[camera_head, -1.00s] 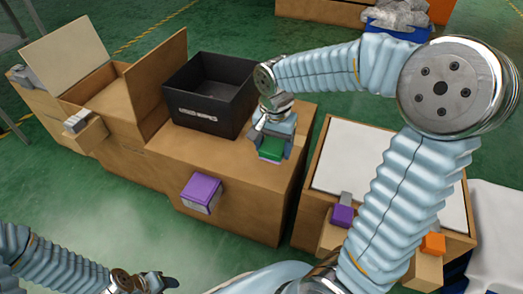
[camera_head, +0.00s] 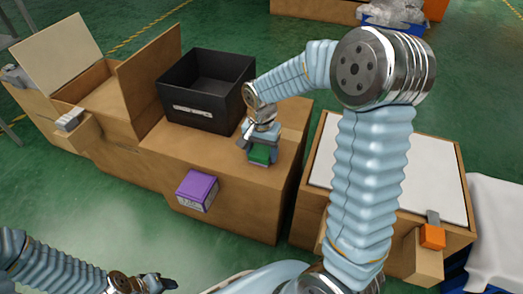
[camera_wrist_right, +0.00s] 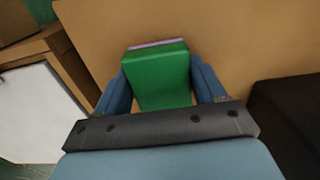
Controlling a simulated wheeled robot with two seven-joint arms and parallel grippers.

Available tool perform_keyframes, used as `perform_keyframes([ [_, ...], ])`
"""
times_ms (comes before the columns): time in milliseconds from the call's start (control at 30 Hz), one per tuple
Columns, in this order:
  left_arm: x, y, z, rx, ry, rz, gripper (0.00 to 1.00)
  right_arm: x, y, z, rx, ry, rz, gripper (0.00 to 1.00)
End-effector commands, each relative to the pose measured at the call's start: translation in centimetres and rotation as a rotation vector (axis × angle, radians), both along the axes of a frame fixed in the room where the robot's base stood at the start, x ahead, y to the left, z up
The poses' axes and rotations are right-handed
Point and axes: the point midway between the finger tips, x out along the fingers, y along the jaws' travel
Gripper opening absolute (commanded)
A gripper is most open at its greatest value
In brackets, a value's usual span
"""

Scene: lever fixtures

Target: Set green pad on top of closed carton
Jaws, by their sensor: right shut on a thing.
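The green pad (camera_head: 261,154) is between the blue fingers of my right gripper (camera_head: 261,158). The right wrist view also shows the pad (camera_wrist_right: 158,78), with a thin purple strip along its far edge. The gripper is shut on it, over the right part of the brown middle box's top (camera_head: 225,160). I cannot tell whether the pad touches that top. A brown box with a flat white top (camera_head: 385,165) stands to the right; it may be the closed carton. My left gripper (camera_head: 160,284) is at the bottom left, empty-looking; its jaw opening is unclear.
A black open bin (camera_head: 205,112) stands on the middle box, left of my right gripper. A purple block (camera_head: 198,190) is on that box's front. An open box with raised flaps (camera_head: 150,75) is at left. An orange block (camera_head: 432,236) is at the right box's front.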

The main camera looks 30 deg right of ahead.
Motion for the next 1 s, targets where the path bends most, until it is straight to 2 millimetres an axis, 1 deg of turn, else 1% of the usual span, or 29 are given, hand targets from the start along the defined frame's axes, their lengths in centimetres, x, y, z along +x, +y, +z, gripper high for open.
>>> perform_keyframes([
  [33, 0.0, 0.0, -0.2, 0.0, 0.0, 0.0, 0.5, 0.0, 0.0, -0.3, -0.001, 0.001, 0.0, 0.37],
  [67, 0.0, 0.0, -0.2, 0.0, 0.0, 0.0, 0.5, 0.0, 0.0, -0.2, 0.0, 0.0, 0.0, 0.73],
  [200, 0.0, 0.0, -0.1, 0.0, 0.0, 0.0, 0.5, 0.0, 0.0, -0.2, 0.0, 0.001, 0.0, 0.94],
  [433, 0.0, 0.0, -0.1, 0.0, 0.0, 0.0, 0.5, 0.0, 0.0, -0.1, 0.0, 0.001, 0.0, 0.95],
  [567, 0.0, 0.0, 0.3, 0.0, 0.0, 0.0, 0.5, 0.0, 0.0, 0.8, 0.0, -0.001, 0.0, 0.95],
  [667, 0.0, 0.0, 0.7, 0.001, -0.001, 0.0, 0.5, 0.1, 0.0, 2.6, 0.0, -0.004, 0.001, 0.95],
  [900, 0.0, 0.2, 1.8, 0.005, -0.003, 0.002, 0.5, 0.0, 0.0, 8.3, 0.0, -0.004, 0.001, 0.95],
  [1000, 0.1, 0.2, 2.1, 0.005, -0.004, 0.003, 0.5, 0.0, 0.0, 10.1, 0.0, -0.003, 0.001, 0.95],
])
